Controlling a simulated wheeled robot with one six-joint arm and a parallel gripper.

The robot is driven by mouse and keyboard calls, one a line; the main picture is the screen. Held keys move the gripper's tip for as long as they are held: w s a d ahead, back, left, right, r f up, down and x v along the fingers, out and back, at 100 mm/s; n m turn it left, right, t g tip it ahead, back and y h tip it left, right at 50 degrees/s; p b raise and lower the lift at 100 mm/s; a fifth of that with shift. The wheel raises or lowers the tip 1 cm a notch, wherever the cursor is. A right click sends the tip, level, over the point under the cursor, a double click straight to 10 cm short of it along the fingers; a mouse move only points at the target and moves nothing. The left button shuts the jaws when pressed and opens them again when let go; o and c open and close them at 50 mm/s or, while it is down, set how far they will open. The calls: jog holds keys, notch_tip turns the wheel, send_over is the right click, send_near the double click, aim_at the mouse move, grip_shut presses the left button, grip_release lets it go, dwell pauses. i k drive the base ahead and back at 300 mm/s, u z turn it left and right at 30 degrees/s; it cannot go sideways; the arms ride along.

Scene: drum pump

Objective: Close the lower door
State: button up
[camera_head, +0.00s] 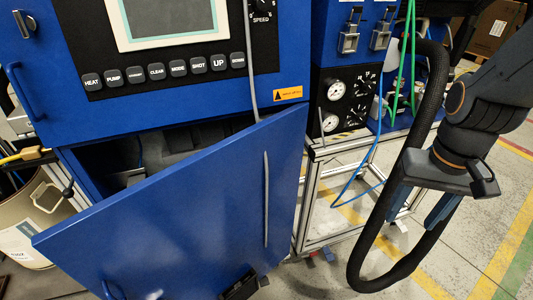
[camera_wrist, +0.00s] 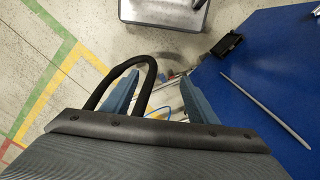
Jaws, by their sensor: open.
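The lower door (camera_head: 190,215) is a blue panel standing ajar, swung outward from the cabinet, with a dark opening (camera_head: 150,150) behind its top edge. A long grey bar (camera_head: 266,200) runs along its face. The door also shows at the right of the wrist view (camera_wrist: 280,60), with the bar (camera_wrist: 262,108) and a black fitting (camera_wrist: 226,45) at its edge. My gripper (camera_head: 422,208) is to the right of the door, apart from it. Its two blue fingers (camera_wrist: 158,102) are spread with no held object visible. The door's hinge is not clear.
A thick black hose (camera_head: 362,250) loops close to my gripper and shows beside the fingers (camera_wrist: 152,70). A metal frame (camera_head: 312,200) with gauges (camera_head: 336,90) stands behind. A beige drum (camera_head: 40,215) is at left. Open floor (camera_head: 470,240) lies at right.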

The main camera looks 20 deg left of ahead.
aim_at(192, 229)
jog(key=u, duration=1.2)
jog(key=k, duration=0.4)
jog(key=u, duration=0.4)
jog(key=i, duration=0.5)
jog(key=k, duration=1.25)
jog(key=u, duration=0.3)
jog(key=i, duration=0.75)
jog(key=z, duration=0.1)
